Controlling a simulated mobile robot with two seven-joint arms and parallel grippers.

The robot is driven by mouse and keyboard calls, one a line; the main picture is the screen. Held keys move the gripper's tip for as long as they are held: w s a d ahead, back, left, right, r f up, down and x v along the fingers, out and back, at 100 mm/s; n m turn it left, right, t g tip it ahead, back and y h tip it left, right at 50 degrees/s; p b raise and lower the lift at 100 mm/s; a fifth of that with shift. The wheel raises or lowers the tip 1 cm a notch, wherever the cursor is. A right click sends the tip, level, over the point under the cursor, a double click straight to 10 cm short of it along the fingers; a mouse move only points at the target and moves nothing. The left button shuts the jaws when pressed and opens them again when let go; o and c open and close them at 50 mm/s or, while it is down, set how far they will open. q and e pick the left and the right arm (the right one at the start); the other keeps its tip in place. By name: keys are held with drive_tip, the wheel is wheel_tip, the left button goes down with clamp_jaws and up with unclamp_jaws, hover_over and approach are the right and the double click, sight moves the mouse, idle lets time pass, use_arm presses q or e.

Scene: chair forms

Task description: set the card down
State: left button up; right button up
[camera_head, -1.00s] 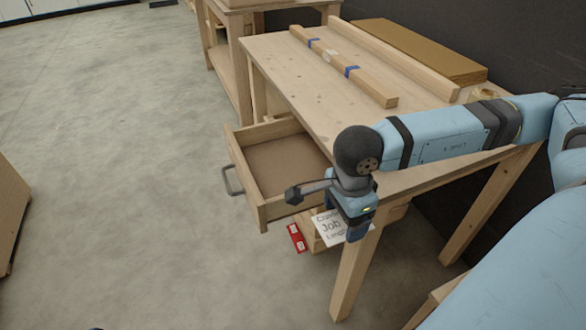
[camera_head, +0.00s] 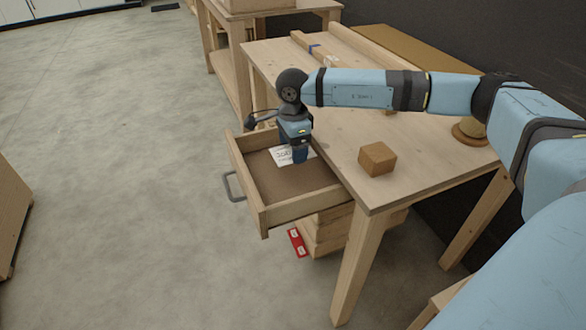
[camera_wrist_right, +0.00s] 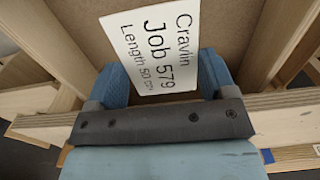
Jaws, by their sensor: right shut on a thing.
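The white card (camera_head: 284,156) with printed job text is over the open drawer (camera_head: 262,215) of the wooden table. My right gripper (camera_head: 298,153) is shut on the card, above the drawer's back part near the table edge. In the right wrist view the card (camera_wrist_right: 155,45) shows its text, with my right gripper's fingers (camera_wrist_right: 152,80) at its near edge. The drawer floor shows behind the card. I cannot tell whether the card touches the drawer floor. My left gripper is not in view.
A small wooden block (camera_head: 377,159) sits on the tabletop (camera_head: 340,180) near its front edge. Wooden strips (camera_head: 308,45) lie farther back. The drawer is otherwise empty where visible.

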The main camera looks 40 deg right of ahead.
sight(293, 173)
wheel_tip(293, 173, down, 3)
drive_tip(key=shift+r+b, duration=0.15)
drive_tip(key=shift+b, duration=0.7)
drive_tip(key=shift+f+b, duration=0.4)
drive_tip(key=shift+f, duration=0.2)
wheel_tip(293, 173, down, 2)
drive_tip(key=shift+f+b, duration=0.25)
drive_tip(key=shift+b, duration=0.7)
drive_tip(key=shift+w+f, duration=0.1)
drive_tip(key=shift+f, duration=0.3)
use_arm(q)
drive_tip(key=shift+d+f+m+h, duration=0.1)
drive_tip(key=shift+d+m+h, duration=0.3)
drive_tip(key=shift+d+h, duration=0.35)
use_arm(e)
drive_tip(key=shift+r, duration=0.1)
